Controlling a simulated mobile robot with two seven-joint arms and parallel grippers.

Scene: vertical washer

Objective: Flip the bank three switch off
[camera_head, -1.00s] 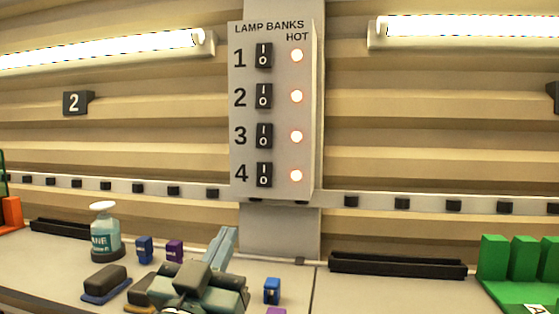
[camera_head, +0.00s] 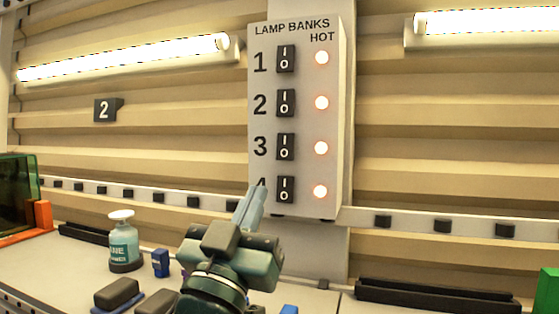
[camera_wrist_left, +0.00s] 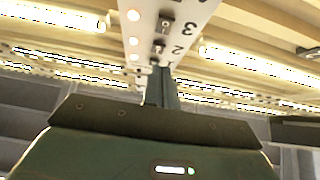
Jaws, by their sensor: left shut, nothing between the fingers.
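The lamp banks panel (camera_head: 297,120) is a pale upright box with rocker switches numbered 1 to 4, each beside a lit red-orange HOT lamp. The bank three switch (camera_head: 286,147) is black, with I above O, and its lamp (camera_head: 321,148) glows. My left gripper (camera_head: 252,207) is shut and empty, pointing up at the panel's lower left. Its fingers partly cover the number 4 in the head view, left of the bank four switch (camera_head: 287,189). Contact with the panel cannot be told. In the left wrist view the shut fingers (camera_wrist_left: 161,86) point toward the panel (camera_wrist_left: 150,30). My right gripper is not in view.
A black tray (camera_head: 437,296) lies to the right. Tube lamps (camera_head: 130,58) glow on the wall.

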